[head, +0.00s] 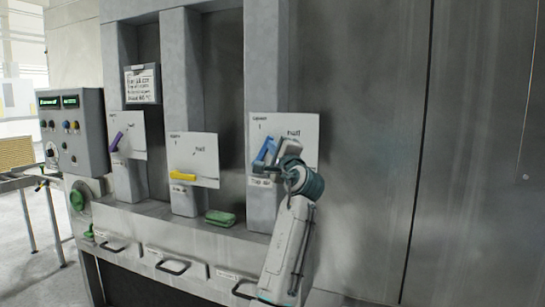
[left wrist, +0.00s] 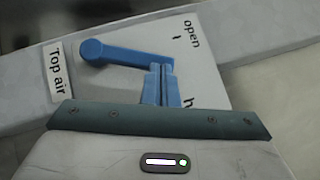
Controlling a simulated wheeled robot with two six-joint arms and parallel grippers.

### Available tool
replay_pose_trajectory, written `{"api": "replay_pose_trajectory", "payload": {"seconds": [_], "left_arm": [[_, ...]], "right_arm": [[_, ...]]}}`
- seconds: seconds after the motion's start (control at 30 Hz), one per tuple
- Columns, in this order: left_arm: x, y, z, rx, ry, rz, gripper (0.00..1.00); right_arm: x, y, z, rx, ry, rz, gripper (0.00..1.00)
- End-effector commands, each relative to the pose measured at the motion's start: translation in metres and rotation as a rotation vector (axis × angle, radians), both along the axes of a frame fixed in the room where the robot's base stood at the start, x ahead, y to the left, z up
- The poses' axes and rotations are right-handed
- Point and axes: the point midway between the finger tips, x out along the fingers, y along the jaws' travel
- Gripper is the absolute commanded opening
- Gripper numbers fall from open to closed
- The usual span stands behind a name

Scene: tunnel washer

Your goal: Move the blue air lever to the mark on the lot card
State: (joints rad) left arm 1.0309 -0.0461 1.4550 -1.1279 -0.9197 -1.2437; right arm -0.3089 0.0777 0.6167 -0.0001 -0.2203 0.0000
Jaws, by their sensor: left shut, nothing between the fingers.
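The blue air lever (head: 264,150) is on the right-hand white plate (head: 303,126), which is marked "open" and "half". In the left wrist view the blue lever (left wrist: 112,53) reaches right from its round pivot, just below "open" in the turned picture. My left gripper (head: 289,152) is at the plate, just right of the lever. In the left wrist view its closed fingers (left wrist: 161,84) meet the lever's free end; whether they touch it I cannot tell. A framed card (head: 142,84), probably the lot card, hangs at upper left; its text is too small to read.
A yellow lever (head: 183,176) and a purple lever (head: 117,141) are on plates to the left. A green cloth-like item (head: 220,218) lies on the ledge. Drawers with dark handles (head: 172,266) are below. A control box (head: 72,130) stands at far left. The right-hand wall panels are bare.

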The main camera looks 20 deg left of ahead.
Motion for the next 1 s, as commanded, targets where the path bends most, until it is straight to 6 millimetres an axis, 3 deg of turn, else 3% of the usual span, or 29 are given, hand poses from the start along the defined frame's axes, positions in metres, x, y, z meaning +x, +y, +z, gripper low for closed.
{"api": "replay_pose_trajectory", "payload": {"seconds": [0.2,0.37,1.0], "left_arm": [[0.001,0.012,0.013,-0.164,-0.006,-0.001,0.0],[0.001,0.018,0.015,-0.157,-0.004,-0.003,0.0],[-0.001,0.027,0.021,-0.154,-0.007,-0.002,0.0]], "right_arm": [[0.011,-0.006,0.017,-0.006,-0.012,0.002,0.2],[0.017,-0.006,0.021,-0.007,-0.021,0.003,0.2],[0.01,0.003,0.023,0.003,-0.013,-0.001,0.2]]}}
